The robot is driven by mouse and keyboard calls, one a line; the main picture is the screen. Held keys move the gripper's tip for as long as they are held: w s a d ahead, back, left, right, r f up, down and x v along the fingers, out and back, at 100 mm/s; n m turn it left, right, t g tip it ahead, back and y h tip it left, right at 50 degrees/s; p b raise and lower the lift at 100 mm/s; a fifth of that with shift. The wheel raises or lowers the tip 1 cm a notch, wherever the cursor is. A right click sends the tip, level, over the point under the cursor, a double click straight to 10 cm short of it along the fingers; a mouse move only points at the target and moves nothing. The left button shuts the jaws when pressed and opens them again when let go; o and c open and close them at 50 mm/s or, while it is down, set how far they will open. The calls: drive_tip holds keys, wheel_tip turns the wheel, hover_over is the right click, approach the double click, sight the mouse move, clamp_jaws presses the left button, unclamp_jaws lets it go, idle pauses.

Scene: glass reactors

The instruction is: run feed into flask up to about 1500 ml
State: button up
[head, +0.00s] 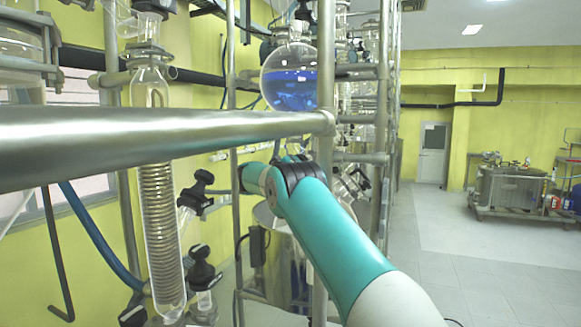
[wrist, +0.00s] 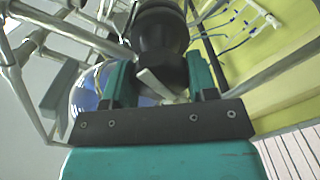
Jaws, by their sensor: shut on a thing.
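The round glass flask (head: 290,78) hangs in the metal frame in the head view, with clear blue liquid in its lower part. Any volume marks are too small to read. Part of it, with blue in it, also shows at the left in the wrist view (wrist: 88,100). My gripper (wrist: 160,82) has its two teal fingers on either side of a black valve knob (wrist: 160,35) and is shut on it. A small pale lever-like piece shows between the fingers. In the head view the gripper itself cannot be made out; my teal arm reaches toward the frame below the flask.
A thick metal rail (head: 160,135) crosses close in front of the head camera. A glass coil condenser (head: 160,220) and black valves (head: 197,190) stand at left. A steel vessel (head: 285,265) stands behind my arm. The floor at right (head: 480,260) is open, with a wheeled steel tank (head: 510,190) beyond.

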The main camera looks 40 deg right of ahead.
drive_tip(key=shift+n, duration=0.4)
drive_tip(key=o, duration=0.9)
drive_tip(key=b+v, duration=1)
drive_tip(key=v, duration=0.7)
drive_tip(key=shift+s+a, duration=0.1)
drive_tip(key=shift+a, duration=0.15)
